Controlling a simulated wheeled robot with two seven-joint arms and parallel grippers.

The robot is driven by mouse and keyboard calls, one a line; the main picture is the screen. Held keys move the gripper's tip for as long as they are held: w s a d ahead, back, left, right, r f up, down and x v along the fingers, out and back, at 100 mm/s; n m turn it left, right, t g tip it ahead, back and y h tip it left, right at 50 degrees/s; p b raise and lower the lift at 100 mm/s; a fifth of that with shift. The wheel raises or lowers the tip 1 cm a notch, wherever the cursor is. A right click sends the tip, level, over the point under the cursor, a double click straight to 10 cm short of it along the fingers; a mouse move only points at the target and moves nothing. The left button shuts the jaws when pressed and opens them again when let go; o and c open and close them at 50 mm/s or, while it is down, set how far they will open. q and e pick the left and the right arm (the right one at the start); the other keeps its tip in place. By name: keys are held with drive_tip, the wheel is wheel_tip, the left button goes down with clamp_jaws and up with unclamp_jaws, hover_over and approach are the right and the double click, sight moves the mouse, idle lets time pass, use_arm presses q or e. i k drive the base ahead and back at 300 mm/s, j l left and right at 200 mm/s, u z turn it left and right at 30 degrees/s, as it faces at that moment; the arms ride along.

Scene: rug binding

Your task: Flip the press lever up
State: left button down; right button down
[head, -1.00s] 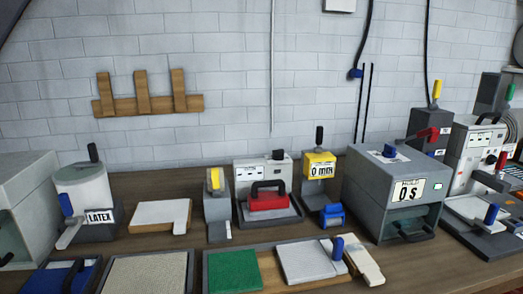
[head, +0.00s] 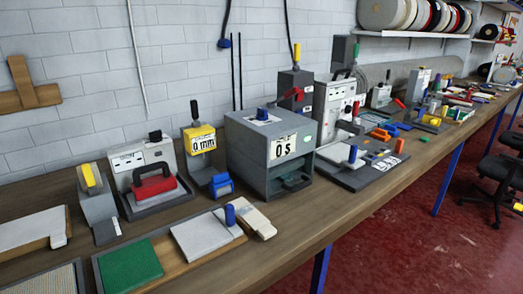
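A grey box-shaped machine (head: 270,145) with a "0 S" display stands mid-bench in the head view. It has a blue knob on top and a dark front handle. A lever with a red grip (head: 293,93) shows at its back right, lying at a slant rather than upright. I cannot tell whether it joins this box or the grey tower (head: 294,110) behind. The white-fronted machine (head: 335,105) to the right also has levers and knobs. Neither of my grippers is in view.
The wooden bench (head: 275,262) has bare room along its front edge. A tray (head: 97,268) holds a green pad (head: 130,267) and a white plate (head: 200,238). A red-handled machine (head: 150,180) and a "0 mm" yellow-headed unit (head: 200,140) stand left. A black chair (head: 497,170) is at right.

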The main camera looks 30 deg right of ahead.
sight(291, 93)
drive_tip(key=l+z, duration=0.75)
drive_tip(key=l, duration=0.15)
drive_tip(key=i+j+z, duration=0.1)
drive_tip(key=i, duration=0.4)
drive_tip(key=i+j+z, duration=0.1)
drive_tip(key=i, duration=0.4)
